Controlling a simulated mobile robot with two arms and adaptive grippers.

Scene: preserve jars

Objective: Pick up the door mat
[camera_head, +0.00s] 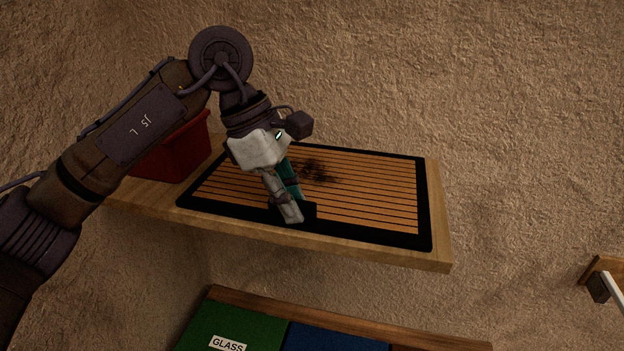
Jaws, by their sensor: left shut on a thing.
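The door mat (370,195) lies flat on a wooden shelf (439,215). It has orange-brown ribs, a black border and a dark smudge near its upper middle. My left gripper (293,214) reaches down from above to the mat's near edge, left of its middle. Its fingers are shut on the near black border, and the fingertips hide that part of the edge. My right gripper is not in view.
A red container (172,152) stands on the shelf at the left, partly behind my left arm. Below are a green surface labelled GLASS (235,328) and a blue one (330,340). A rough wall backs the shelf. A bracketed handle (600,287) shows at the right.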

